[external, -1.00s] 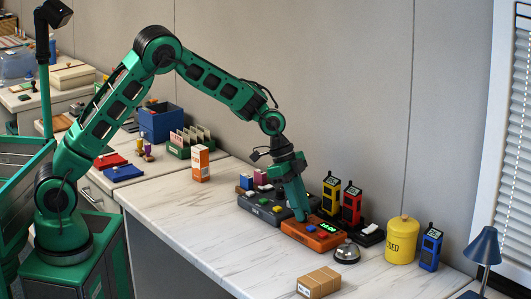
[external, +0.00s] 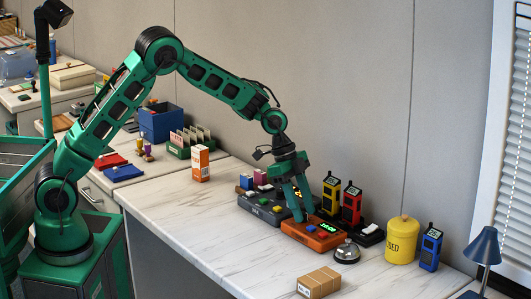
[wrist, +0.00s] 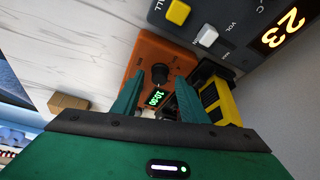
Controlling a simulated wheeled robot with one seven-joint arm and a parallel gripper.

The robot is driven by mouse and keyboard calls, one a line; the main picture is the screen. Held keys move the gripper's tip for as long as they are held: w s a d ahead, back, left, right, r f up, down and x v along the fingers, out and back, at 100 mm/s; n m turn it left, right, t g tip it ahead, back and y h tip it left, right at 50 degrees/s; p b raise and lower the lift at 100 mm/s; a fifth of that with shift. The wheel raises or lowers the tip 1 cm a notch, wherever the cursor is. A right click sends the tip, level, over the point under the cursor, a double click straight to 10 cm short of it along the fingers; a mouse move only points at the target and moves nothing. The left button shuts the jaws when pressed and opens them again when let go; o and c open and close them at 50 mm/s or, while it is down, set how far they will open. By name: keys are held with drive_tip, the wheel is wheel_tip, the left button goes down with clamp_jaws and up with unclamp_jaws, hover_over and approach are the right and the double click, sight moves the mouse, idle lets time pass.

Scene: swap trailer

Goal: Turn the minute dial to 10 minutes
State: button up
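The orange timer box (external: 314,236) lies on the marble-look counter. My gripper (external: 299,210) is open over the left end of the box. In the wrist view its two green fingers (wrist: 160,79) stand apart on either side of the dial, with a gap visible around it. In the external view the dial is hidden or too small to make out.
A dark grey box with coloured buttons (external: 262,210) sits close behind the orange box. Yellow and red handhelds (external: 351,205) stand behind it. A silver bell (external: 347,253) is close at right, a yellow canister (external: 402,240) beyond. The counter's front left is clear.

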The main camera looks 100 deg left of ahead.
drive_tip(key=v, duration=1)
drive_tip(key=shift+r, duration=0.35)
